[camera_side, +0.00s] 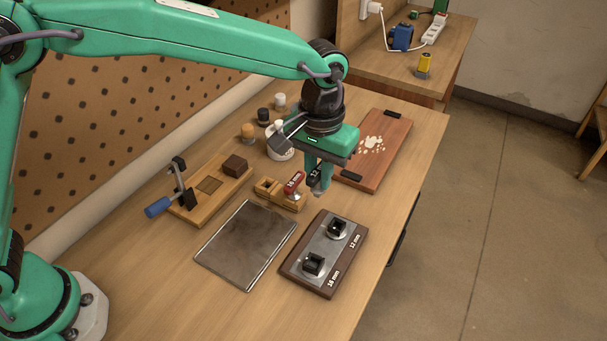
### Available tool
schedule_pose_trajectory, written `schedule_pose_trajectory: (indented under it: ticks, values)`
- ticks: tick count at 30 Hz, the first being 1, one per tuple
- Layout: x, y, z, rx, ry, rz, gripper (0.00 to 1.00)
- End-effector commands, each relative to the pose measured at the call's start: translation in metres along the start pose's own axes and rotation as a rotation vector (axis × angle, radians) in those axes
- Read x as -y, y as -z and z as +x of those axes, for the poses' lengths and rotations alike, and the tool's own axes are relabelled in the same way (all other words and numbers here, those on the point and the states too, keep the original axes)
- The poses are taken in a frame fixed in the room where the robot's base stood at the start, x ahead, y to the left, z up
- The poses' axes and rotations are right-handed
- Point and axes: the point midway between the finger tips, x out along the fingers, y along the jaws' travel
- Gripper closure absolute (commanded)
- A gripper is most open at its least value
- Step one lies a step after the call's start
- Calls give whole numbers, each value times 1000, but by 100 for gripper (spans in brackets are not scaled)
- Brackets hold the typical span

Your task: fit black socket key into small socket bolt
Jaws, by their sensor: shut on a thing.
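My gripper (320,184) points down over the table, behind the bolt plate and just right of a small wooden holder (291,205). It is shut on a dark piece, the black socket key (313,177), which is largely hidden by the fingers. The small socket bolt (338,228), marked 12 mm, stands at the far end of the bolt plate (326,247). The larger bolt (313,264), marked 18 mm, is at the near end. My gripper is apart from both bolts.
A red key (293,184) stands in the wooden holder, close to my gripper. A grey metal sheet (246,245) lies left of the bolt plate. A reddish board (384,160) with pale chips lies behind right. A wooden fixture with a blue-handled clamp (160,206) stands left.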

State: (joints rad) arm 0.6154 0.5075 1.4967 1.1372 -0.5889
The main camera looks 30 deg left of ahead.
Motion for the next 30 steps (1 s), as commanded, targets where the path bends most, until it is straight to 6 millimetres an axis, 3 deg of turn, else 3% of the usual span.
schedule_pose_trajectory:
  ticks: [3,10,30]
  values:
    - [-19,7,2,0,0,7,100]
    - [-38,13,3,0,0,13,100]
    - [-40,13,7,0,0,13,100]
